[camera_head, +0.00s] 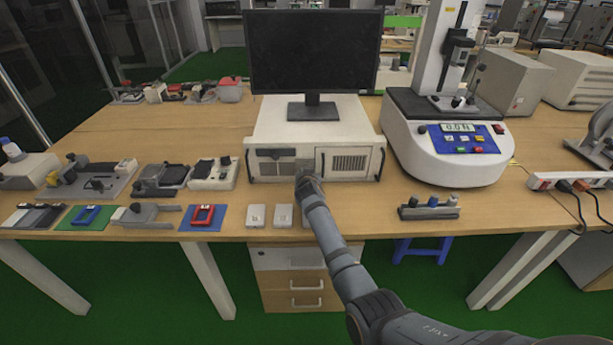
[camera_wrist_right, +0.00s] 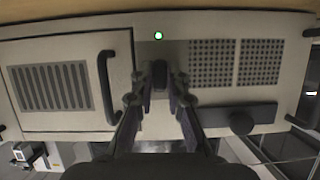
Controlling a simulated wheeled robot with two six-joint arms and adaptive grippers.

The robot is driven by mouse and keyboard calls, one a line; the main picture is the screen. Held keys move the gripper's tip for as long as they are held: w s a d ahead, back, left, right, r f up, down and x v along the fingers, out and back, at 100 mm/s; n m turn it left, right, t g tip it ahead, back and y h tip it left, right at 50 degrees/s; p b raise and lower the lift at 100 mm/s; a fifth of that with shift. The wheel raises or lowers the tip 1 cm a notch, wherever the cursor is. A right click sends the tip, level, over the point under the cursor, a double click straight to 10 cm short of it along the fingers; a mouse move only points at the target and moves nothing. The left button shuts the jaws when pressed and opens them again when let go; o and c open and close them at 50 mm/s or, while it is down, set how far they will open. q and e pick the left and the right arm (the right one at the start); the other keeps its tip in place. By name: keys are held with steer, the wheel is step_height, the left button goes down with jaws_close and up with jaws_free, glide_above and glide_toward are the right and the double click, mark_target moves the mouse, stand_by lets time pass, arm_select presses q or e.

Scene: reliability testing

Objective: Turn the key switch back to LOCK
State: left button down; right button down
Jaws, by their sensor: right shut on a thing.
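The white case (camera_head: 350,128) stands on the wooden bench under the monitor. My right arm reaches its front panel from the lower right, and the arm hides the key switch in the head view. In the right wrist view the key switch (camera_wrist_right: 160,70) is a small dark knob on the panel. My right gripper (camera_wrist_right: 158,86) is shut on it, with one finger on each side. The right gripper also shows at the panel in the head view (camera_head: 306,174). The switch's markings and angle are not readable. A green light (camera_wrist_right: 158,35) glows beside the switch. My left gripper is out of view.
The panel has a barred vent with a black handle (camera_wrist_right: 107,87) on one side and perforated vents (camera_wrist_right: 235,62) on the other. A force tester (camera_head: 445,140) stands to the right. Fixtures and small devices (camera_head: 205,215) line the bench to the left.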

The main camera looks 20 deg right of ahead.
steer(key=shift+f+n, duration=0.1)
steer(key=shift+n, duration=0.2)
stand_by(0.4)
steer(key=c, duration=1.3)
jaws_free()
steer(key=shift+c, duration=0.2)
steer(key=shift+r, duration=0.45)
step_height(320, 180, up, 9)
steer(key=shift+r, duration=0.1)
